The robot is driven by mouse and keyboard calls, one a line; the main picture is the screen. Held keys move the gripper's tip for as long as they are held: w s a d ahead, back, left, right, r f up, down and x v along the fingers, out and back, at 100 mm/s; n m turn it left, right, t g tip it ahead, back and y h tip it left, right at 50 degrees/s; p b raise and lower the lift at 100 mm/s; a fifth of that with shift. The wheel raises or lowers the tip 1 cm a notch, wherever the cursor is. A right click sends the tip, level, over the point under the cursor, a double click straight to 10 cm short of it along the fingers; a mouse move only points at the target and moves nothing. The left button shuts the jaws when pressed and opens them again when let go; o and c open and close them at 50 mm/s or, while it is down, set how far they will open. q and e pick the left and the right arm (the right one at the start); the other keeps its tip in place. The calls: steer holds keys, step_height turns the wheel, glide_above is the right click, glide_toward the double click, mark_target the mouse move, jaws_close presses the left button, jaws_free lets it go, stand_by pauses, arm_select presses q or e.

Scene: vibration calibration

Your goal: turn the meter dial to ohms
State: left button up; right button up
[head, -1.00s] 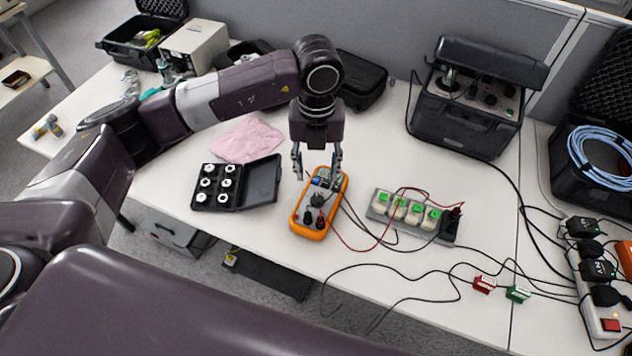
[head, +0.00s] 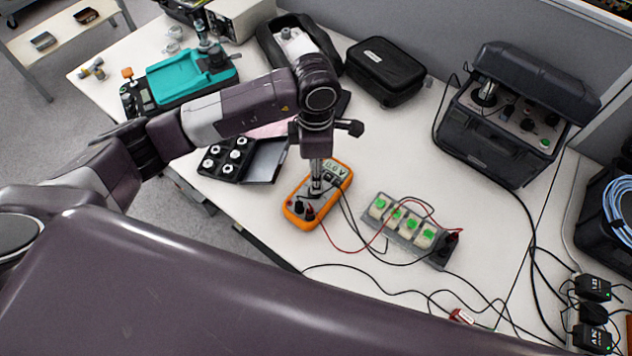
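The orange multimeter (head: 296,216) lies on the white table, its lit display (head: 335,170) at the far end; the reading is too small to be sure of. My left gripper (head: 317,188) points straight down over the middle of the meter, with its fingertips at the dial. The fingers line up one behind the other in this view, so their gap is hidden. The dial is mostly hidden by them, and its pointer setting cannot be read. Red and black leads plug into the meter's near end. My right gripper is out of view.
A grey block with green-topped cells (head: 405,222) sits right of the meter, joined by leads. An open black case of white parts (head: 228,157) lies to the left. A black instrument case (head: 500,125) stands at the back right. Loose cables cross the table's right side.

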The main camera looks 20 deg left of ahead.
arm_select(q)
step_height(320, 180, down, 5)
steer(key=shift+f+p, duration=0.15)
steer(key=shift+p, duration=0.35)
steer(key=shift+f, duration=0.7)
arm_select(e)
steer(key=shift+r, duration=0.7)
arm_select(q)
steer(key=c, duration=1.2)
steer(key=shift+o, duration=0.2)
steer(key=shift+f+m+b, duration=0.15)
steer(key=shift+m+b, duration=0.55)
steer(key=shift+b, duration=0.25)
steer(key=m+b, duration=0.4)
steer(key=b, duration=0.1)
steer(key=shift+b, duration=0.35)
steer(key=shift+m+b, duration=1.25)
steer(key=shift+m, duration=0.05)
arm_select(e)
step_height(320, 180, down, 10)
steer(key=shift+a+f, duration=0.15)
arm_select(q)
steer(key=shift+r, duration=0.2)
